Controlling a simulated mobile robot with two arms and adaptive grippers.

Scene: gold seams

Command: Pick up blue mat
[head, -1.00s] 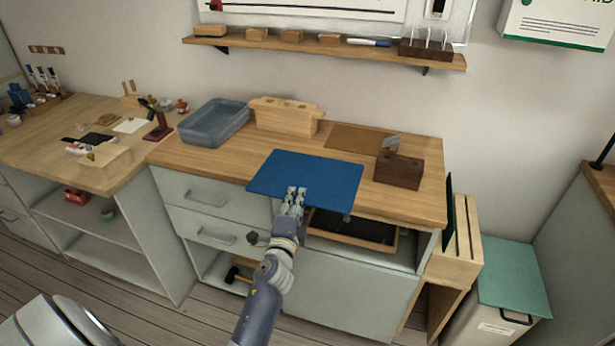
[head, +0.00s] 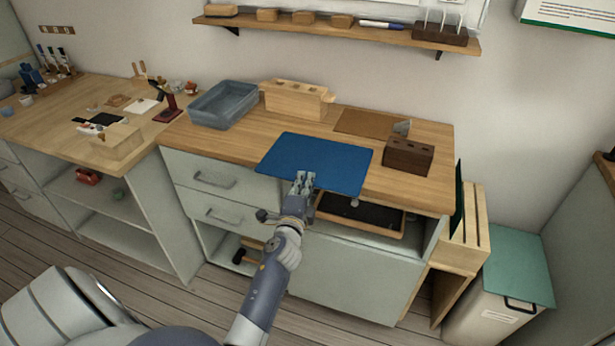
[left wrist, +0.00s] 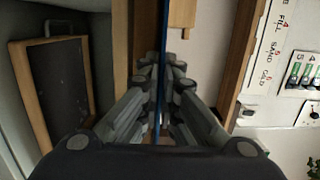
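The blue mat (head: 316,160) lies on the wooden worktop, its front edge sticking out past the counter's front edge. My left gripper (head: 303,181) is at that overhanging front edge in the head view. In the left wrist view the mat (left wrist: 163,30) shows edge-on as a thin blue strip between the fingers of my left gripper (left wrist: 162,72). The fingers are drawn in close on both faces of the mat and look shut on it. The mat looks level on the worktop. My right gripper is not in view.
On the worktop (head: 235,143) stand a grey-blue bin (head: 222,105), a wooden block (head: 292,100), a brown mat (head: 372,122) and a dark wooden box (head: 409,155). An open drawer (head: 360,212) sits below the mat. A shelf (head: 340,30) hangs above.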

